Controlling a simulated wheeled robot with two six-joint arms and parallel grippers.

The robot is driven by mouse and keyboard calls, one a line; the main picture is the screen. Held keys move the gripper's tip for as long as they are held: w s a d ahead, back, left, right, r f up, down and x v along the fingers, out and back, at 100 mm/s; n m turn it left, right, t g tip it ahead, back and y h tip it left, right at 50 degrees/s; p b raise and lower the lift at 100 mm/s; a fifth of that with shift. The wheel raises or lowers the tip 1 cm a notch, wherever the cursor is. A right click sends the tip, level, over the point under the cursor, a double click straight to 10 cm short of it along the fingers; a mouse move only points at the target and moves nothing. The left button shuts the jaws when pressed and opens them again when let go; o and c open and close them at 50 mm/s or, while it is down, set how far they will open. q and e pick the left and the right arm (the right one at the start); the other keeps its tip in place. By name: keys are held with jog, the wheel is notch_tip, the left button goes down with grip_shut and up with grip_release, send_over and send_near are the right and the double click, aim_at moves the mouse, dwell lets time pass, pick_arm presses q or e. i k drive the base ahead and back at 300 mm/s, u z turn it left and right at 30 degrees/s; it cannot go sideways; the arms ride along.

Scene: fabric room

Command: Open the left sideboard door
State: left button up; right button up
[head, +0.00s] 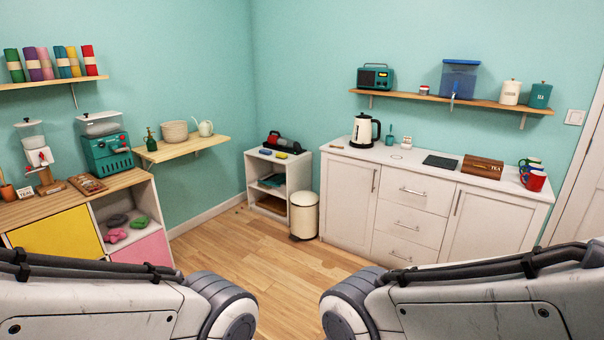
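The white sideboard (412,166) stands against the back wall on the right of the head view. Its left door (346,203) is shut, with a slim upright metal handle (374,180) near its right edge. Drawers (409,222) with horizontal handles fill the middle, and a right door (487,224) is also shut. My two arms cross the bottom of the view, well short of the sideboard. Both grippers are out of view, so I cannot see what they hold.
A kettle (363,130), a wooden tea box (482,168) and mugs (534,180) stand on the sideboard top. A cream bin (303,214) and small shelf unit (278,185) stand left of it. The wooden floor (262,262) in front is clear.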

aim_at(349, 187)
jog(key=u, duration=0.35)
jog(key=i, duration=1.95)
jog(key=z, duration=0.45)
jog(key=i, duration=1.65)
jog(key=z, duration=0.65)
